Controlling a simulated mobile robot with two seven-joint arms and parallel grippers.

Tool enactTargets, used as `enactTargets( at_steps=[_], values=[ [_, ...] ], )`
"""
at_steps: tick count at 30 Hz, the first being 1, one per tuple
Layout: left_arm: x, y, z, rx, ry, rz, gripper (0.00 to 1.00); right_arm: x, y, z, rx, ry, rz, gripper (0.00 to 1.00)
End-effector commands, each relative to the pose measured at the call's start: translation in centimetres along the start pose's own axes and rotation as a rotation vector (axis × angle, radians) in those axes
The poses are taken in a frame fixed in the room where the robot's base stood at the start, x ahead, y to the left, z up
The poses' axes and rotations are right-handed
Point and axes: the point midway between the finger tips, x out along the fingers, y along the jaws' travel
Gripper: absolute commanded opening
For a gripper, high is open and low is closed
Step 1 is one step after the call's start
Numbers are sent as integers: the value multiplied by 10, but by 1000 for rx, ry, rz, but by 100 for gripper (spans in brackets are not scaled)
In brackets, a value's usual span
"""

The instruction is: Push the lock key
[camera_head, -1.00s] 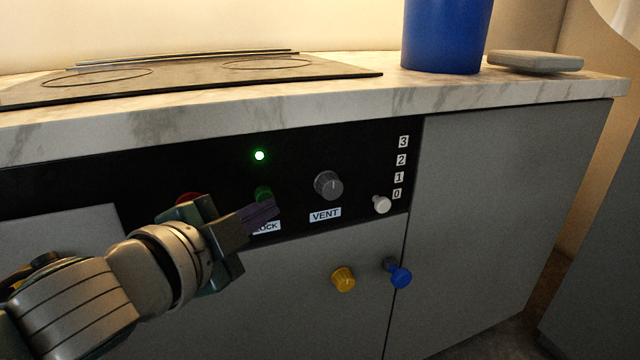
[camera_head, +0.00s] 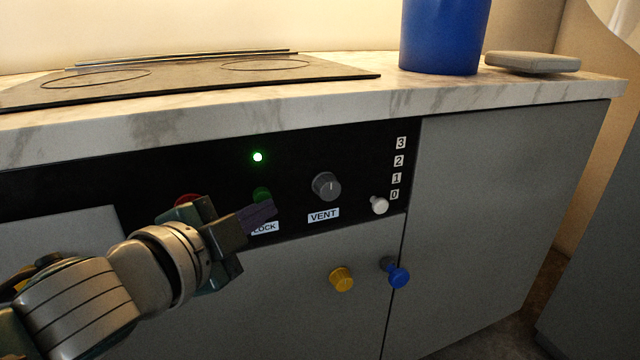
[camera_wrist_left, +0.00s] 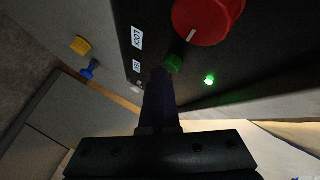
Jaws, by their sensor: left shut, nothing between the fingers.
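The lock key is a green button (camera_head: 262,194) on the black control panel (camera_head: 225,170), above the white LOCK label (camera_head: 264,228). A small green light (camera_head: 258,157) glows above it. My left gripper (camera_head: 262,213) is shut and empty, its fingertips just below and in front of the green button, partly over the label's left end. In the left wrist view the shut fingers (camera_wrist_left: 158,80) end close to the green button (camera_wrist_left: 174,63); I cannot tell whether they touch. My right gripper is not in view.
A red knob (camera_wrist_left: 207,18) is left of the button, mostly behind my left gripper in the head view. A grey VENT knob (camera_head: 326,186) and a white slider knob (camera_head: 379,205) are to the right. Yellow (camera_head: 341,279) and blue (camera_head: 397,273) knobs are below.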

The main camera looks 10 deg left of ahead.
Motion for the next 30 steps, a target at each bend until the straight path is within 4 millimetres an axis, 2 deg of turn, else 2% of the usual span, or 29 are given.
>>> enactTargets(
  at_steps=[2, 18, 28, 30],
  values=[
    [-2, -1, 0, 1, -6, -4, 0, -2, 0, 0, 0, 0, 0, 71],
    [-40, 28, -29, 1, 0, -2, 0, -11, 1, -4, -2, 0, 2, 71],
    [-42, 29, -31, 1, 0, -2, 0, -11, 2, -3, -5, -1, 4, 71],
    [-44, 23, -32, -11, -10, -1, 0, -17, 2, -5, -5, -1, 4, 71]
  ],
)
